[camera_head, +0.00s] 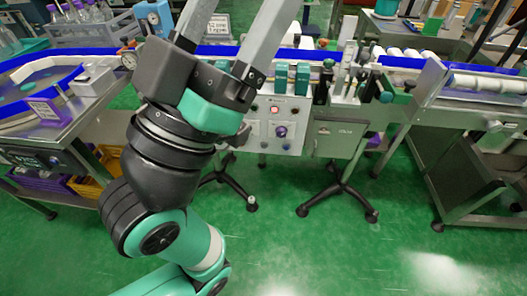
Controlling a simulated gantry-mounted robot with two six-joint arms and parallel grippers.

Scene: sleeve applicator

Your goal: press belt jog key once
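A white control panel (296,136) hangs on the front of the conveyor line, right of my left gripper. It carries a red-lit button (275,110), a purple knob (281,131) and small dark controls along its lower part. The labels are too small to read, so I cannot tell which one is the belt jog key. My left gripper (245,14) reaches up across the picture, its two long grey fingers spread apart with nothing seen between them. The upper ends of the fingers run near the top edge. The gripper body covers the panel's left side. My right gripper is not in view.
The conveyor (405,64) with a blue belt runs across the back. Teal and black fixtures stand above the panel. A steel bench (75,112) is at left, a metal cart (450,175) at right. Black-footed stands (340,190) rest on the open green floor.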

